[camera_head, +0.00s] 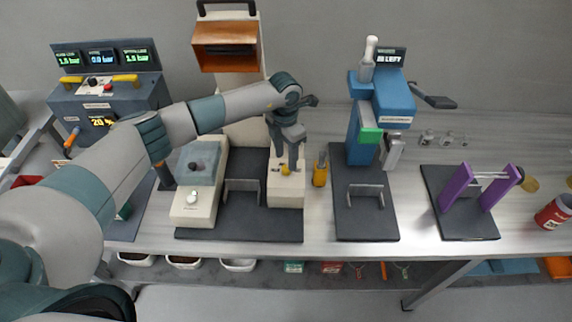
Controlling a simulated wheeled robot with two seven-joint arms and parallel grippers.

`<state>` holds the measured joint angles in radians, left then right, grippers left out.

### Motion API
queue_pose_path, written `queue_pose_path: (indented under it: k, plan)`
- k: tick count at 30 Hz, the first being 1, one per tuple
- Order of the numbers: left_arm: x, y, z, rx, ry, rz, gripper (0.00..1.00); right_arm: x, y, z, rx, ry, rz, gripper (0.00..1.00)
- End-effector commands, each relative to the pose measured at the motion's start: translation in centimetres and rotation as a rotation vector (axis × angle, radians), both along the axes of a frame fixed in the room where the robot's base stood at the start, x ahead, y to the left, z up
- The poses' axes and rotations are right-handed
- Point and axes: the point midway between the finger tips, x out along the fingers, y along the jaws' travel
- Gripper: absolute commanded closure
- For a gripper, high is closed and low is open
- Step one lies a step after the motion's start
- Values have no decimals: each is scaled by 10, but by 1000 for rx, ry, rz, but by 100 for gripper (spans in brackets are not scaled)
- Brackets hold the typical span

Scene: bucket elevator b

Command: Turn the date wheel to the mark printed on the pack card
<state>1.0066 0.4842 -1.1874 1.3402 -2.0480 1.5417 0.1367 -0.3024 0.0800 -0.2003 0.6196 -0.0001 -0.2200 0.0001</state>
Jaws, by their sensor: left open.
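My left arm reaches in from the left, and its left gripper (287,160) points down, open, over a cream block (286,190) on a dark base plate. A small yellow knob-like part (285,169) shows on top of that block, right at the fingertips. I cannot tell whether the fingers touch it. It may be the date wheel, but its marks are too small to read. I cannot make out a pack card with a printed mark. My right gripper is not in view.
A yellow bottle-like item (320,170) stands close right of the block. A cream unit with a grey top (197,185) is left of it. A blue machine (385,105), a purple-sided stand (457,188) and a red can (553,212) are farther right. The bench front is clear.

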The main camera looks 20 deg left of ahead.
Motion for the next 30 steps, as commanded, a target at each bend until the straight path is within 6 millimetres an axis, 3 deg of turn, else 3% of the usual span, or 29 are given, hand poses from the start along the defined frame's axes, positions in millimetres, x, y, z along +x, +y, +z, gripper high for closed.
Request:
queue_pose_path:
  k: [3,7,21,26,30]
  plan:
    - [-1,0,-23,0,2,0,57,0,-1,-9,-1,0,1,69]
    - [-1,0,-35,1,1,0,57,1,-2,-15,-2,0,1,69]
    - [-1,-1,-41,0,0,0,57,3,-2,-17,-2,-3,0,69]
    - [-1,-1,-41,0,0,0,95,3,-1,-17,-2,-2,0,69]
    - [-1,-1,-41,0,0,-1,98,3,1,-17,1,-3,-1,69]
